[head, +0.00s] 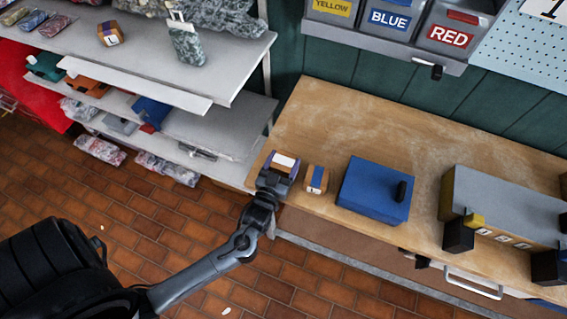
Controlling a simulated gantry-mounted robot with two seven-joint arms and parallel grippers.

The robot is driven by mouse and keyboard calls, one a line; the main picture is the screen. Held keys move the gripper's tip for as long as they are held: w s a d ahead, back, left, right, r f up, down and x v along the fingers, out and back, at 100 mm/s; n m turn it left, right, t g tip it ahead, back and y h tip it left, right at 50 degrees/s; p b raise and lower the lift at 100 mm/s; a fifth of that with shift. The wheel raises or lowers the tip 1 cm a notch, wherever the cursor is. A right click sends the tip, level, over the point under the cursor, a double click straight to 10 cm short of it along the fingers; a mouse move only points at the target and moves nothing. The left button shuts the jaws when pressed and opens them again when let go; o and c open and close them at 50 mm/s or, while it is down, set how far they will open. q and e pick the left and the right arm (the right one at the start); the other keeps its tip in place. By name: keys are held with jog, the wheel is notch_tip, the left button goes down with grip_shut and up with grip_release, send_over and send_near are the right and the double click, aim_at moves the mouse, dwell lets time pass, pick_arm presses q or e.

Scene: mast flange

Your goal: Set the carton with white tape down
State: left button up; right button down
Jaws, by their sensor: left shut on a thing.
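The carton with white tape (285,161) is in the head view at the left front corner of the wooden bench (335,112). My left gripper (274,178) is shut on it from the front-left side and hides its lower part. I cannot tell whether the carton's underside touches the bench top. My right gripper is not in view.
A brown carton with a blue band (316,179) stands close to the right of the held carton. Further right are a blue box (374,190) and a long grey-topped box (507,205). The bench behind them is clear. White shelves (228,68) with packages stand at left.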

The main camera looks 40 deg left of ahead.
pick_arm(q)
jog(key=shift+f, duration=0.25)
jog(key=o, duration=1.2)
jog(key=shift+f, duration=0.1)
jog(key=v, duration=1.2)
jog(key=shift+p, duration=0.3)
